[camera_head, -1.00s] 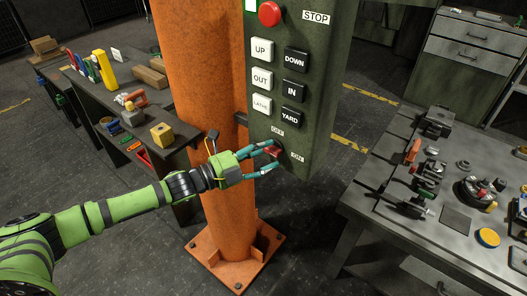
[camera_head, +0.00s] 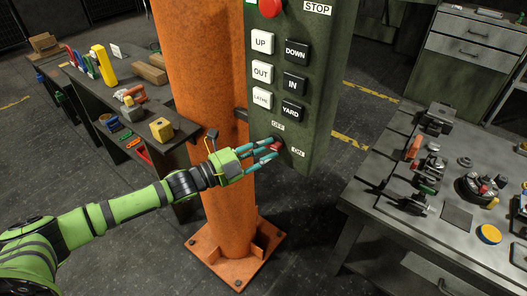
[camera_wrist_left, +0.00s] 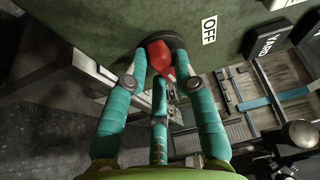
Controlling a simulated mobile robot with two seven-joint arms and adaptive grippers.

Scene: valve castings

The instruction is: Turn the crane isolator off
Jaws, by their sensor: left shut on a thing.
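The crane isolator is a small red knob (camera_head: 276,147) low on the green control panel (camera_head: 318,130). A white OFF label (camera_head: 278,126) is above it and an ON label (camera_head: 298,153) lies to its lower right. My left gripper (camera_head: 275,149) has its teal fingers closed around the knob, partly hiding it in the head view. In the left wrist view the red knob (camera_wrist_left: 160,60) sits on a dark round base between the fingers, with the OFF label (camera_wrist_left: 209,29) to its right. The knob's exact angle is hard to tell. My right gripper is not in view.
Above are a red STOP button (camera_head: 270,8) and white and black buttons, including YARD (camera_head: 292,111). An orange column (camera_head: 207,90) stands behind the panel. A dark bench (camera_head: 180,138) with several tools is left; a grey workbench (camera_head: 365,190) with parts is right.

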